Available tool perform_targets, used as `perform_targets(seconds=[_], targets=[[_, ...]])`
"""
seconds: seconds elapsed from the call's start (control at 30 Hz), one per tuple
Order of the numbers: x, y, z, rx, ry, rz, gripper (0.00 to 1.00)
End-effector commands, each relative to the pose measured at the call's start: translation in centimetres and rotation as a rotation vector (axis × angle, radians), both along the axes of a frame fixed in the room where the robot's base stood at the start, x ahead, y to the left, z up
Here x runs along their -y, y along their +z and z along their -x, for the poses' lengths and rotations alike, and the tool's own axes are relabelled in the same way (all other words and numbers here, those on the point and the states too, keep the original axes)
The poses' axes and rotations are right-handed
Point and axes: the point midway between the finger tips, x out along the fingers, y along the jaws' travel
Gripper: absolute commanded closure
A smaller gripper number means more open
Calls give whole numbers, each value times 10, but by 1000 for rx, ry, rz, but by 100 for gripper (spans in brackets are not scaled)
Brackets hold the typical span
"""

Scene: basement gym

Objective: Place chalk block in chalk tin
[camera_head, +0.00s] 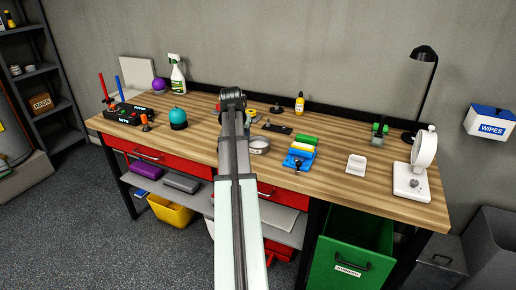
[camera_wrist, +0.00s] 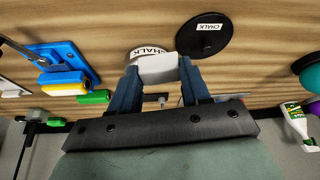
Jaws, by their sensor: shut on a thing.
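In the wrist view my gripper (camera_wrist: 158,72) is shut on a white chalk block (camera_wrist: 158,67), held between its two blue fingers. The chalk tin (camera_wrist: 146,51), a round tin with a CHALK label, shows just behind the block, which covers part of it. The block overlaps the tin in this view; I cannot tell its height over it or whether they touch. A black round lid (camera_wrist: 204,40) with a CHALK label lies beside the tin. In the head view the tin (camera_head: 260,145) stands just right of my arm, which hides my gripper and the block.
A blue rack with coloured rolls (camera_head: 298,160) stands right of the tin. Further right on the wooden workbench (camera_head: 330,182) are a white holder (camera_head: 356,166) and a white dial gauge (camera_head: 412,180). A teal dome (camera_head: 178,118) and a spray bottle (camera_head: 177,75) stand to the left.

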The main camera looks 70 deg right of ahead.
Motion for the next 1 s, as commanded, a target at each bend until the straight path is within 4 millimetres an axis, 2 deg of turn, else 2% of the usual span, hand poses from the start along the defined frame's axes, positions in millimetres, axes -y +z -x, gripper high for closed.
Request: perform_targets(seconds=[0.03,0.2,0.3,0.5,0.6,0.77,1.0], targets=[[16,0,9,0,-25,0,82],[61,-2,34,-1,-97,0,82],[85,-1,27,0,-124,0,82],[115,7,15,-1,-179,1,82],[122,9,14,-1,-224,2,82],[120,4,15,-1,-265,2,82],[119,-28,15,-2,-270,2,82]])
